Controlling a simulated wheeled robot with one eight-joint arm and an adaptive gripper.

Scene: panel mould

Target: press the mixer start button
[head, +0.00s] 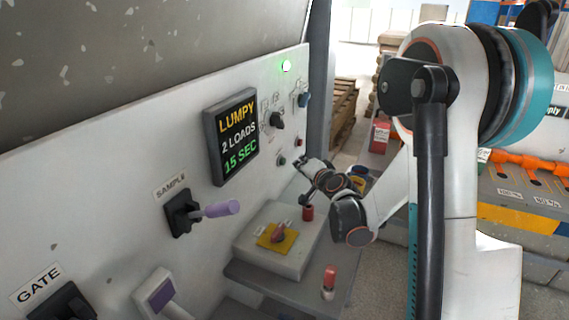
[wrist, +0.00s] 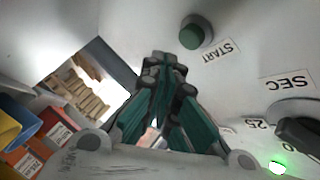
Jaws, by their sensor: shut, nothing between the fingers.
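The start button is a dark green round knob (wrist: 194,35) on the pale panel in the wrist view, next to a START label (wrist: 221,49). In the head view a small dark green button (head: 282,160) sits low on the panel, right of the display. My gripper (wrist: 165,62) is shut and empty, its teal fingers together, with the tips below and left of the button in the wrist view. In the head view my gripper (head: 301,165) is close to the panel, just right of the green button. I cannot tell the exact gap; no contact shows.
Dark rotary knobs (head: 277,120) and a lit green lamp (head: 286,66) are above. A purple SAMPLE lever (head: 218,209) juts out at left. A grey box with a red-and-yellow switch (head: 278,235) stands below my gripper.

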